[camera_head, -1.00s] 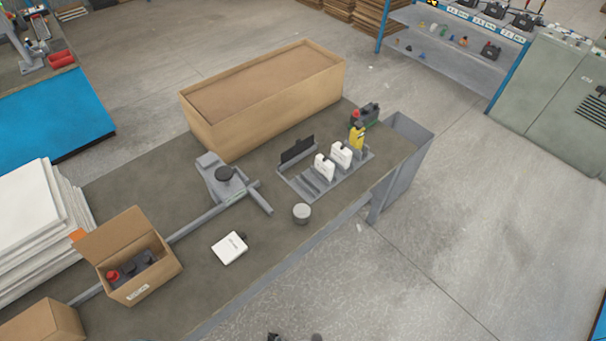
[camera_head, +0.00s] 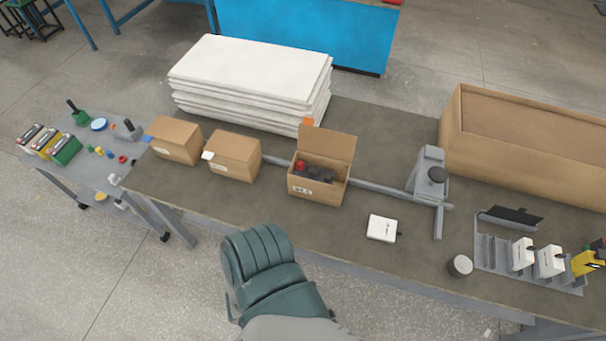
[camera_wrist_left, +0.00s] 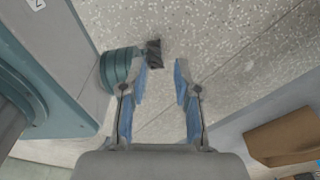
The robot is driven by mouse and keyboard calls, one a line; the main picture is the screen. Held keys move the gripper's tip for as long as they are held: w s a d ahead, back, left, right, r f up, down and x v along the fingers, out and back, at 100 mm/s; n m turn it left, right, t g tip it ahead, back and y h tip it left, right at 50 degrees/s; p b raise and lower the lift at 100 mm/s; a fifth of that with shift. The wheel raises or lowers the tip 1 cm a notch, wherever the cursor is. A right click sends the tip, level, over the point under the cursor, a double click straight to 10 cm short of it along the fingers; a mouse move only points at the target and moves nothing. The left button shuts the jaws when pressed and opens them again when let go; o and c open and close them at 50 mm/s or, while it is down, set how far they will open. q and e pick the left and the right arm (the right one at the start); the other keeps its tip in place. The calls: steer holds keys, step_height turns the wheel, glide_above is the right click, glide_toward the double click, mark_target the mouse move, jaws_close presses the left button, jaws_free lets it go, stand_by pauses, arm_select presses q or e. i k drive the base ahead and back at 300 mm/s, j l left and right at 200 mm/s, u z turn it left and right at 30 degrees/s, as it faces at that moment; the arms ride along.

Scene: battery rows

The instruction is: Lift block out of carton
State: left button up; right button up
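An open carton (camera_head: 316,195) stands on the workbench in the middle of the head view, its back flap raised. Inside it lies a dark block (camera_head: 318,173) with a red part at its left end; the carton walls hide its lower part. My left gripper (camera_wrist_left: 163,72) shows in the left wrist view with its two blue-padded fingers apart and nothing between them. It is over the speckled floor, away from the open carton. Neither gripper shows in the head view.
Two closed cartons (camera_head: 232,156) stand left of the open one, with stacked white sheets (camera_head: 250,72) behind. A rail (camera_head: 385,187), a grey fixture (camera_head: 430,175) and a white box (camera_head: 382,228) are to the right. The bench (camera_head: 270,208) is bare in front of the cartons.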

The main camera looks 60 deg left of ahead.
mark_target(317, 173)
steer(key=u, duration=0.5)
steer(key=j+u, duration=0.1)
steer(key=u, duration=0.9)
steer(key=i+u, duration=0.1)
steer(key=u, duration=0.4)
